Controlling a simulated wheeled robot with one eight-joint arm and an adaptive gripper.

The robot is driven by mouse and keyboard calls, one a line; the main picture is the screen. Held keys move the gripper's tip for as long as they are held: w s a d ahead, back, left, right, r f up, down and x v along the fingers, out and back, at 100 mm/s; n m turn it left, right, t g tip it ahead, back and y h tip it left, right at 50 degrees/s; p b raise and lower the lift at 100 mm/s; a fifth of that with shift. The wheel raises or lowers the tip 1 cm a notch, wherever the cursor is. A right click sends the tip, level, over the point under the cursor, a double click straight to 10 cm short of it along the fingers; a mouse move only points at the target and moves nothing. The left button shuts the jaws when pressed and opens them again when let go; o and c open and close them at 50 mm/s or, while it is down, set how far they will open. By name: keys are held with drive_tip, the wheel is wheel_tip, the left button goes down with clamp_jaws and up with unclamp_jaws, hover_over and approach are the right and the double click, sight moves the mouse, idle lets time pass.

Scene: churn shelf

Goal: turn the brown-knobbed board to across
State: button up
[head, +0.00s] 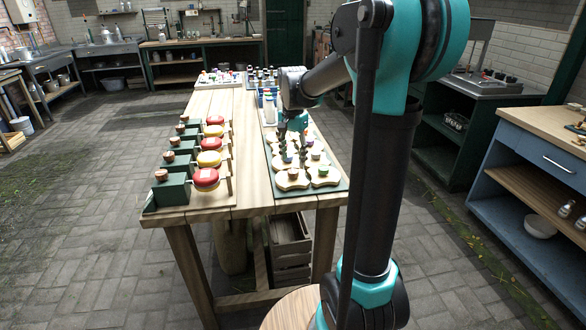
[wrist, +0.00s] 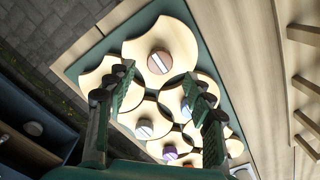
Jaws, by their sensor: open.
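The brown-knobbed board (wrist: 159,39) is a cream, scalloped plate at the top of the wrist view. Its round brown knob (wrist: 159,62) has a pale stripe that runs slantwise, from upper left to lower right. The green base (wrist: 72,72) carries it among similar boards. My gripper (wrist: 160,80) is open and empty, with its two dark fingers spread to the left and right below the knob in the picture. I see no contact with the knob.
Neighbouring boards lie close together, with a white-striped knob (wrist: 143,128) and a purple knob (wrist: 170,152) near my fingers. In the head view, a rack of red and yellow discs (head: 207,178) stands on the left. Bare tabletop (head: 250,155) lies between.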

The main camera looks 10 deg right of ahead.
sight(293, 171)
drive_tip(key=shift+f, duration=2.4)
drive_tip(key=c, duration=1.2)
drive_tip(key=shift+o, duration=0.2)
